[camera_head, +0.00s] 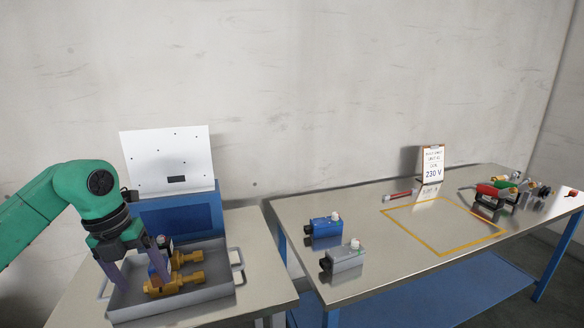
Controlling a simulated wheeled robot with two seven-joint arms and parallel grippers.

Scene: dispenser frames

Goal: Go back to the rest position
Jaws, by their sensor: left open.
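My left gripper (140,282) is at the end of the green arm, pointing down over a grey metal tray (222,292) on the left table. Its two purple-grey fingers are spread apart. Brass fittings (180,280) lie in the tray, right beside the right finger. A small blue and dark part (164,243) stands just behind that finger and is partly hidden by it. I cannot tell whether the fingers touch anything. My right gripper is out of view.
Behind the tray stands a blue box (185,222) with a raised white panel (168,160). The right table (345,215) holds a blue unit (325,227), a grey unit (343,258), a "230 V" sign (432,165), a yellow outlined empty square (420,241) and several small parts (505,190).

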